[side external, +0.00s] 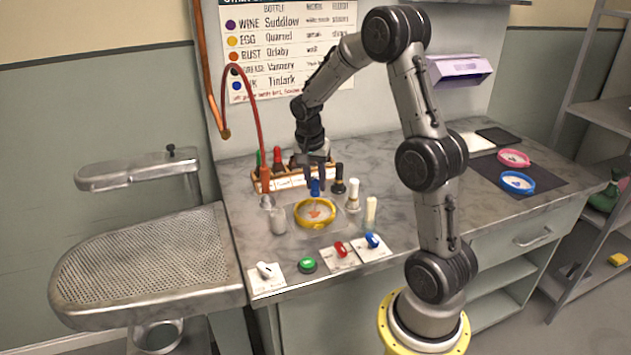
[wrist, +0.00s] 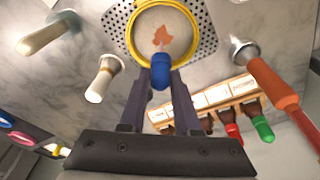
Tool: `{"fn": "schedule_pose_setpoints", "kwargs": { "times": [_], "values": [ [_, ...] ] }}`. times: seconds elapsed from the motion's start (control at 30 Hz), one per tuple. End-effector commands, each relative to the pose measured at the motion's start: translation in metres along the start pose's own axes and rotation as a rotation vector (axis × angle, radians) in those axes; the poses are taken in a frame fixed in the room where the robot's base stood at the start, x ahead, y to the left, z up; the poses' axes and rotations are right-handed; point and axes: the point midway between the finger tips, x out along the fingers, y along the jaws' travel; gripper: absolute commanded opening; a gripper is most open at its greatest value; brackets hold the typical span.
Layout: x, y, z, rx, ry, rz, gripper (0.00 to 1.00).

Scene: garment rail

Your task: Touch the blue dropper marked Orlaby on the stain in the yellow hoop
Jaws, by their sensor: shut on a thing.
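My gripper (side external: 316,178) is shut on the blue dropper (side external: 315,188), just behind the yellow hoop (side external: 332,222) in the side view. In the wrist view the dropper's blue bulb (wrist: 160,72) sits between my fingertips (wrist: 158,80). Its thin pale tip points toward the orange-brown stain (wrist: 161,35) inside the yellow hoop (wrist: 134,42). The stain (side external: 314,214) also shows in the side view. I cannot tell whether the tip touches it. No name on the dropper is readable.
A wooden rack (side external: 297,182) with red and green droppers stands behind the hoop. A black-topped bottle (side external: 338,180), white-topped bottle (side external: 353,192) and cream stick (side external: 371,210) stand to its right. Knobs line the front edge. Pink (side external: 514,158) and blue (side external: 517,182) hoops lie far right.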

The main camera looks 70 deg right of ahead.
Motion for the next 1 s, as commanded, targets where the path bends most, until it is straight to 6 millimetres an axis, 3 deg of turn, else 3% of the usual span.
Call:
{"fn": "schedule_pose_setpoints", "kwargs": {
  "times": [1.0],
  "values": [
    [0.0093, -0.0003, 0.0017, 0.001, 0.000, 0.001, 0.00]
  ]
}}
